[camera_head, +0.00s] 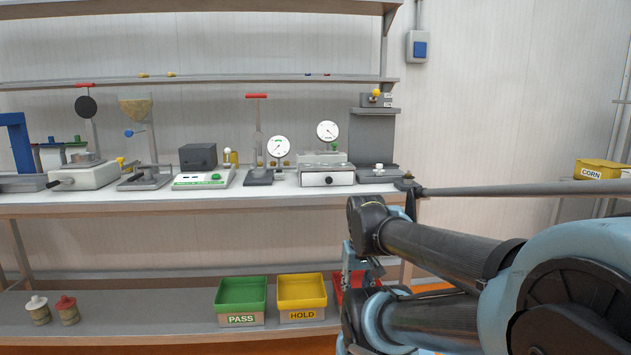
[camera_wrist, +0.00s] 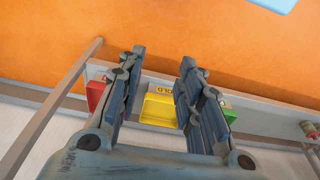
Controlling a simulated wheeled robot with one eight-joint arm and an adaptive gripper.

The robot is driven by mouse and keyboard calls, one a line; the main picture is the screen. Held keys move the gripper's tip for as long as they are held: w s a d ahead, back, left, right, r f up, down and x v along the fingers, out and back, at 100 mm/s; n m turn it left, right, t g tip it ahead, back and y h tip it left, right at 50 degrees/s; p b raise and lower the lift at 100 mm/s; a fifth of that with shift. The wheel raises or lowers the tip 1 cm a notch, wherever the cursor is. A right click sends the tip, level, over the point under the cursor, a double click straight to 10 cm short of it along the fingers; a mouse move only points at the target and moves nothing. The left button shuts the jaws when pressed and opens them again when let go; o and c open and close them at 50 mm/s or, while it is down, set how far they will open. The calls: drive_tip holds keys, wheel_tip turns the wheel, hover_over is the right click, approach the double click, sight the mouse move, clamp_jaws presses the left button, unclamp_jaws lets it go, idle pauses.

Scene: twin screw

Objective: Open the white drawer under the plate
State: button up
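A white drawer box (camera_head: 327,179) with a small dark knob on its front sits on the bench, right of centre in the head view. A flat grey plate (camera_head: 322,167) lies on top of it. The drawer front looks flush with the box. A second white box (camera_head: 90,177) with a dark handle stands at the far left. My gripper (camera_wrist: 162,56) is open and empty in the wrist view, fingers wide apart. In the head view it is partly hidden by my arm, below the bench top and right of the white drawer box. The wrist view does not show the drawer.
Dial gauges (camera_head: 279,147) and a white scale (camera_head: 203,178) stand left of or behind the drawer box. A grey stand (camera_head: 373,135) is at its right. Green (camera_head: 242,292), yellow (camera_head: 302,291) and red bins (camera_wrist: 96,95) are on the lower shelf. The bench edge overhangs them.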

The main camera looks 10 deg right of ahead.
drive_tip(key=shift+a, duration=0.15)
drive_tip(key=shift+o, duration=1.2)
drive_tip(key=shift+s+r, duration=0.15)
wheel_tip(320, 180, up, 34)
drive_tip(key=t, duration=0.2)
hover_over(329, 178)
drive_tip(key=s, duration=0.6)
drive_tip(key=x, duration=1.6)
drive_tip(key=shift+w, duration=0.1)
clamp_jaws()
